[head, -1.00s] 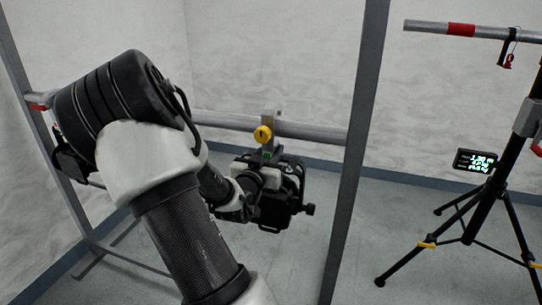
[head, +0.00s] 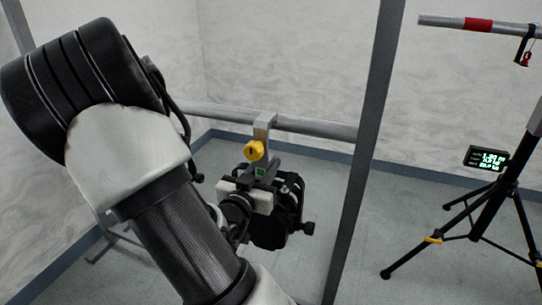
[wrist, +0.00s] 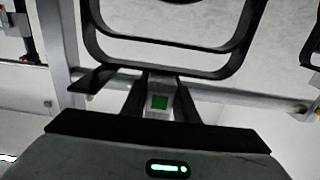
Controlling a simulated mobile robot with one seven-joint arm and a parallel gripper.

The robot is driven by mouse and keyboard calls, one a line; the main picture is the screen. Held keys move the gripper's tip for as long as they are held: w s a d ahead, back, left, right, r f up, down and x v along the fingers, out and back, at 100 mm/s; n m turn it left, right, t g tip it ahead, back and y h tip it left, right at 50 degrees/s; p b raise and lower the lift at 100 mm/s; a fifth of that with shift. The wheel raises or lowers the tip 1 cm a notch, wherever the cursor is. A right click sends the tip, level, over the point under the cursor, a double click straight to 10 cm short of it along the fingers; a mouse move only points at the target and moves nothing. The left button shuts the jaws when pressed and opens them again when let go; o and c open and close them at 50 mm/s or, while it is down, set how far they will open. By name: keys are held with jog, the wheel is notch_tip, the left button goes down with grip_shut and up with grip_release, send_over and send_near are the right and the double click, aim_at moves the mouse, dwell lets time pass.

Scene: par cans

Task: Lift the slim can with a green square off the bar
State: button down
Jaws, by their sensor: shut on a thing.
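The slim can (head: 275,215) is black and hangs under a grey hook clamp (head: 264,124) with a yellow knob (head: 254,151). A green square (head: 260,172) marks the block below the knob; it also shows in the wrist view (wrist: 159,102). My gripper (wrist: 160,104) is shut on this grey block, a dark finger on each side of the square. In the head view, my wrist partly hides the can. The hook overlaps the grey bar (head: 315,128) in the picture; I cannot tell whether they touch.
A grey upright post (head: 365,150) stands right of the can. A black tripod (head: 485,220) with a small lit display (head: 487,158) stands further right, below another bar (head: 450,21) with a red band. Open floor lies between post and tripod.

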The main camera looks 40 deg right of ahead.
jog(key=shift+a+r+p, duration=0.55)
jog(key=shift+r+p, duration=0.2)
jog(key=shift+p, duration=2)
jog(key=p, duration=0.2)
jog(key=s+a+p, duration=0.1)
jog(key=p, duration=0.2)
jog(key=shift+s+f, duration=0.2)
jog(key=shift+f, duration=0.1)
jog(key=shift+s+a+f+b, duration=0.2)
jog(key=shift+a+b, duration=0.05)
jog(key=shift+a, duration=0.25)
jog(key=shift+s+a+f+b, duration=0.15)
jog(key=shift+s+a+b, duration=0.05)
jog(key=shift+a, duration=0.25)
jog(key=shift+s+a, duration=0.3)
jog(key=shift+a, duration=0.15)
jog(key=p, duration=0.4)
send_near(261, 173)
jog(key=shift+v, duration=2.8)
